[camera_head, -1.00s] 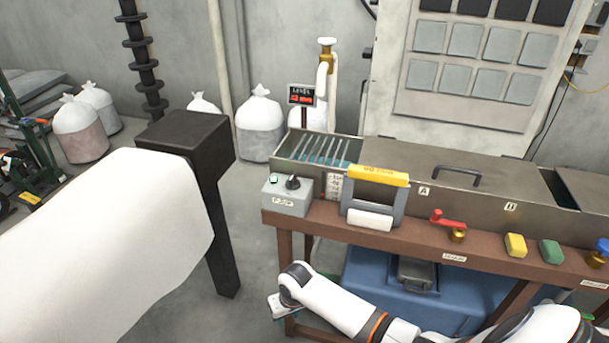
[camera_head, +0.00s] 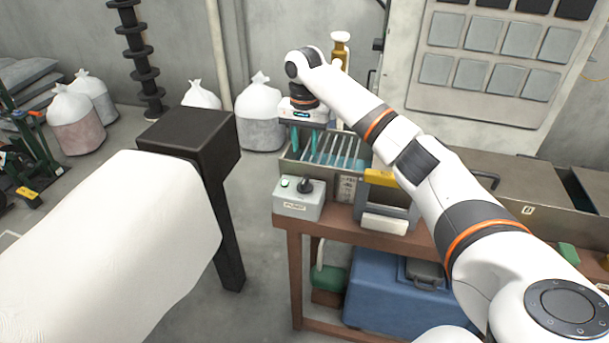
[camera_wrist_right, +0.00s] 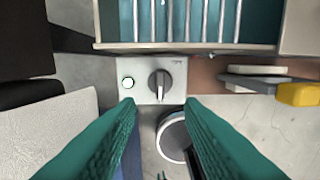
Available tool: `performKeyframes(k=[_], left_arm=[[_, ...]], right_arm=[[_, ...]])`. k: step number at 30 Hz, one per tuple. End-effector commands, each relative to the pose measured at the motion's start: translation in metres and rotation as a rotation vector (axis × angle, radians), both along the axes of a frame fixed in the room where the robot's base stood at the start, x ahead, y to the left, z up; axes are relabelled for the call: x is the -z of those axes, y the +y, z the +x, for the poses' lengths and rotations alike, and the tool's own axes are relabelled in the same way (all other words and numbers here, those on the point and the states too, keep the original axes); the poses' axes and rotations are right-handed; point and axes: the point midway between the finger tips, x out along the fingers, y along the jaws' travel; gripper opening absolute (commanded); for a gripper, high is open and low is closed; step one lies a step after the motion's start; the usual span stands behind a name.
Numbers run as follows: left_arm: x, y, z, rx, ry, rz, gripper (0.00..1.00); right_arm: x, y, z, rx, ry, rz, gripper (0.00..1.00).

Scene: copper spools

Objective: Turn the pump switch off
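The pump switch is a black rotary knob (camera_head: 305,186) on a small grey box (camera_head: 298,207) at the bench's left end. In the right wrist view the knob (camera_wrist_right: 159,86) shows from above, with its grip bar running up and down the picture. A round green-rimmed white button (camera_wrist_right: 128,83) sits left of it. My right gripper (camera_head: 304,150) points down with teal fingers apart, above and behind the box in the head view. In the wrist view its open fingertips (camera_wrist_right: 161,104) show either side of the box's near part. Nothing is between them. My left gripper is not visible.
The slatted tank (camera_head: 335,150) stands behind the box. A yellow-topped frame (camera_head: 385,205) is right of it, partly behind my arm. A black post (camera_head: 225,225) and a large white form (camera_head: 95,240) stand left. Floor between post and bench is free.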

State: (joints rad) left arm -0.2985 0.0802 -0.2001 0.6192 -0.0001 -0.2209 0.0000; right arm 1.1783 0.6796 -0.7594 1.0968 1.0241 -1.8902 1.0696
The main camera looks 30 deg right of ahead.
Motion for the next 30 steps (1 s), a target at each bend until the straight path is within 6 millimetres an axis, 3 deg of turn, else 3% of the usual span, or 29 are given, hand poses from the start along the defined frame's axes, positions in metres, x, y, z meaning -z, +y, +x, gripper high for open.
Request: performKeyframes(k=[4,15,21,29,30], left_arm=[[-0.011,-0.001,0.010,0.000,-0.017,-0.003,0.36],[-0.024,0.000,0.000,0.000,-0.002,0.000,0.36],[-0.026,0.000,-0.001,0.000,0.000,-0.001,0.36],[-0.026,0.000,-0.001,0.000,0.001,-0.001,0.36],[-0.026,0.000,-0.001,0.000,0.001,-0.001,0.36]], right_arm=[[0.026,-0.001,-0.001,-0.001,0.005,-0.003,0.35],[0.093,0.001,-0.001,-0.003,0.002,-0.001,0.35],[0.107,0.000,-0.001,-0.004,0.000,-0.001,0.35],[0.108,0.000,-0.001,-0.004,-0.001,-0.002,0.35],[0.108,0.000,-0.001,-0.004,-0.001,-0.002,0.30]])
